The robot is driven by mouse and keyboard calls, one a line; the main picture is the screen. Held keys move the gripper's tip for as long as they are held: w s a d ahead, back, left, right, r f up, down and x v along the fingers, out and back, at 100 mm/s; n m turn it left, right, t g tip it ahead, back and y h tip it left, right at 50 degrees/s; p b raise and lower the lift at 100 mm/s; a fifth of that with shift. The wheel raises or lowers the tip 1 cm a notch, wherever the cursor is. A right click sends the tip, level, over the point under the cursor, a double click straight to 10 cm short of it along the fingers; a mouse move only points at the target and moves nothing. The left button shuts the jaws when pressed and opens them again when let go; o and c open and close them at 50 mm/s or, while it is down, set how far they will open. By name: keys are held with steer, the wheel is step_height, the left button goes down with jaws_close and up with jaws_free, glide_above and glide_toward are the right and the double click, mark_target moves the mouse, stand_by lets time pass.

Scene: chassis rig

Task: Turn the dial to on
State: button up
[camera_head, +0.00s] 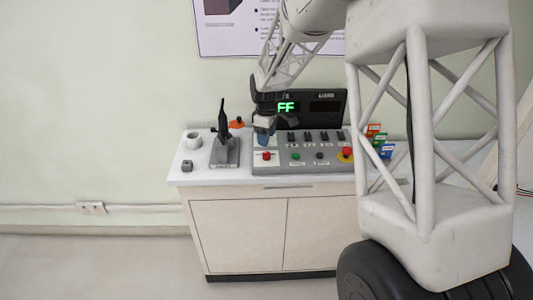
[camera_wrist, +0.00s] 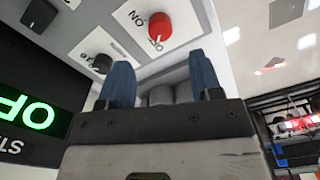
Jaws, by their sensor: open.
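The dial is a red knob with a pale pointer line on a white label plate. It shows in the head view (camera_head: 267,155) at the panel's left front and in the wrist view (camera_wrist: 160,27) beyond my fingertips. Upside-down lettering beside it is partly readable as "ON". My gripper (camera_head: 264,131) is just above and behind the dial in the head view. In the wrist view, its two blue fingers (camera_wrist: 162,75) stand apart with nothing gripped between them. The display (camera_head: 286,107) shows green letters, partly hidden by my arm; the wrist view shows "OF" upside down.
The grey control panel (camera_head: 318,165) also has black switches, a green button (camera_head: 295,156) and a red button on yellow (camera_head: 346,154). A black handheld device in a grey stand (camera_head: 225,152) is left of it. A white cup (camera_head: 193,140) and small grey block (camera_head: 187,165) stand farther left.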

mark_target(267, 153)
steer(key=shift+f, duration=0.15)
steer(key=shift+f, duration=3.75)
steer(key=c, duration=0.9)
